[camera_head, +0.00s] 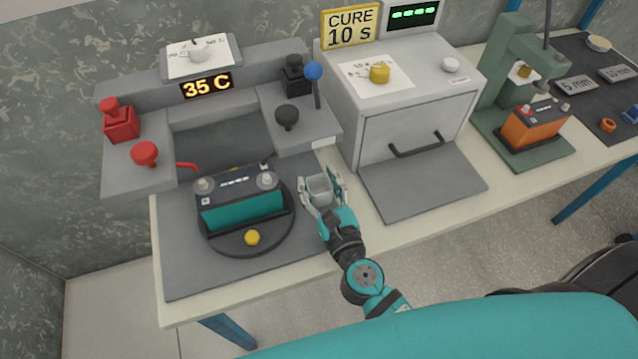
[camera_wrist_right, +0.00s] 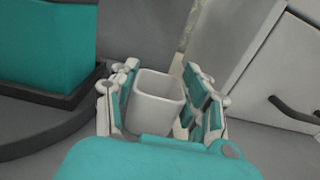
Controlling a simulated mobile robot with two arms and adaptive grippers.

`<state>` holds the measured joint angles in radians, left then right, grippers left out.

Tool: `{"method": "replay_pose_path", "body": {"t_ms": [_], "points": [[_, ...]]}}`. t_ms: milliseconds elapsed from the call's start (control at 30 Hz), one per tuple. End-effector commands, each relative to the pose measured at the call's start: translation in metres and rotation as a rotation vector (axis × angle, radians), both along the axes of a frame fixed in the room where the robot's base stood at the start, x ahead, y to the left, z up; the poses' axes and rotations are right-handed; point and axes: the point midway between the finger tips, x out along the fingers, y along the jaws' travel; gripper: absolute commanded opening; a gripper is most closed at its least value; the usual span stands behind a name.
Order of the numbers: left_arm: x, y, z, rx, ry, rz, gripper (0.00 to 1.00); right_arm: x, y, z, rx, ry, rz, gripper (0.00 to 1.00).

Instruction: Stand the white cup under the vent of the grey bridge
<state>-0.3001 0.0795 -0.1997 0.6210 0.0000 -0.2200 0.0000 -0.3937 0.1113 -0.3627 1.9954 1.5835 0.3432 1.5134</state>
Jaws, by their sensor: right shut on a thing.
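The white cup (camera_head: 319,186) is between the fingers of my right gripper (camera_head: 321,193), which is shut on it. It also shows in the right wrist view (camera_wrist_right: 157,100), with its open mouth up and looking empty, between the two finger pads (camera_wrist_right: 163,100). The cup is just right of the round dark turntable with the teal battery (camera_head: 240,207). I cannot tell if its base touches the table. A grey U-shaped structure (camera_head: 240,68) with a "35 C" display stands behind the battery; I take it for the bridge. I cannot make out its vent. My left gripper is out of view.
A grey oven (camera_head: 400,125) with a "CURE 10 s" sign and a lowered grey plate stands to the right of the cup. Farther right, a green press (camera_head: 525,90) holds an orange battery (camera_head: 535,125). The grey mat (camera_head: 185,270) is bare at the front left.

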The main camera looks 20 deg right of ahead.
Motion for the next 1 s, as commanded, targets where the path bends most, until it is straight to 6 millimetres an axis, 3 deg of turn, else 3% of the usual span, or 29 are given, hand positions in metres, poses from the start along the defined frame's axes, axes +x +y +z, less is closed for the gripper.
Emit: {"method": "replay_pose_path", "body": {"t_ms": [200, 233, 400, 733, 1000], "points": [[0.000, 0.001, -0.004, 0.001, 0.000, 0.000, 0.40, 0.000, 0.000, -0.004, 0.000, 0.000, 0.000, 0.25], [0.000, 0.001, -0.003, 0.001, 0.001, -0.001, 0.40, 0.000, 0.000, -0.002, 0.000, 0.000, 0.000, 0.50], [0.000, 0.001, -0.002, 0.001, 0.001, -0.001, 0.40, 0.000, 0.000, -0.002, -0.001, 0.000, -0.001, 0.70], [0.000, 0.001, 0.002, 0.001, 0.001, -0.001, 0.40, -0.001, 0.000, 0.003, -0.001, 0.000, 0.000, 0.70], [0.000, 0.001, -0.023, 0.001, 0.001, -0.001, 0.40, -0.051, -0.002, -0.006, -0.001, 0.004, 0.001, 0.70]]}}
